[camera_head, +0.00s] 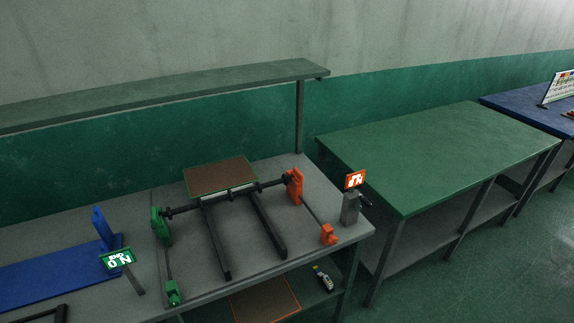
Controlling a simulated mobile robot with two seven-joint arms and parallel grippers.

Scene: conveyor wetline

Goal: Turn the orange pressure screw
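An orange upright bracket (295,187) stands on the right of a dark frame on the grey workbench (305,240). A thin dark rod runs from near its foot to a smaller orange piece (328,235) at the bench's front right. I cannot tell which orange part is the pressure screw. A matching green bracket (161,226) and smaller green piece (172,293) stand on the left. A dark roller bar (228,198) spans between the two brackets. Neither of my grippers is in view.
An orange sign (355,179) on a grey post stands close right of the orange parts. A green sign (118,259) and blue panel (60,268) are at left. A shelf (170,90) overhangs the back. A green table (440,150) stands right, its top clear.

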